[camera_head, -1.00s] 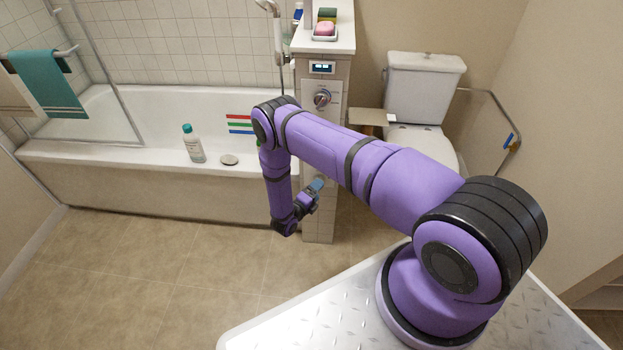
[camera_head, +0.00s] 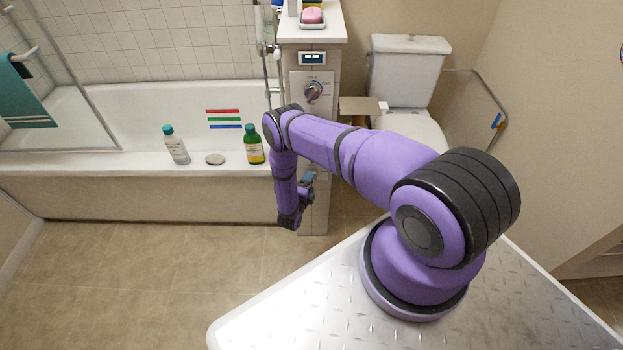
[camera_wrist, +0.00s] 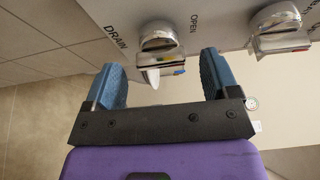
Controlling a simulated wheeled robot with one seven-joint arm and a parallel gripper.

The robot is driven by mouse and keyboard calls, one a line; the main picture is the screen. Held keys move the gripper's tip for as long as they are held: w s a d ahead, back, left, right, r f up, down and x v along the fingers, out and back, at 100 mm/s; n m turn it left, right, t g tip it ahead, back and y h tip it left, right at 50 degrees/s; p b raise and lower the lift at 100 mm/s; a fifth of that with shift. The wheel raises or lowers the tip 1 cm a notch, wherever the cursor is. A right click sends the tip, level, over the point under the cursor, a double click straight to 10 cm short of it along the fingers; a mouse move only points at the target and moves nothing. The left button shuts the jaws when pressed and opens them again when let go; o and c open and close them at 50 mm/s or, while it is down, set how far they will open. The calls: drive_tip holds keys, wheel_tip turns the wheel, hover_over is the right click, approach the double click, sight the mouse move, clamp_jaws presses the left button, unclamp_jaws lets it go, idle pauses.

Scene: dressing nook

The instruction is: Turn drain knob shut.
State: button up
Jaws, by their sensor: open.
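In the wrist view, the chrome drain knob (camera_wrist: 158,38) sits on a pale panel between the printed words DRAIN and OPEN. A pale pointed lever or tip shows just below it, with small coloured marks beside it. My gripper (camera_wrist: 160,70) is open, with one blue finger on each side of the knob's line. The fingers look short of the knob and do not visibly touch it. In the head view, my gripper (camera_head: 308,180) is low in front of the tiled pillar, and my arm hides the drain knob.
A second chrome knob (camera_wrist: 275,25) is close on the right in the wrist view. An upper dial (camera_head: 314,92) is on the pillar. The floor (camera_head: 130,270) is clear.

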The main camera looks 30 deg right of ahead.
drive_tip(key=shift+x, duration=1.6)
drive_tip(key=shift+c, duration=0.5)
drive_tip(key=shift+s, duration=0.1)
drive_tip(key=c, duration=0.8)
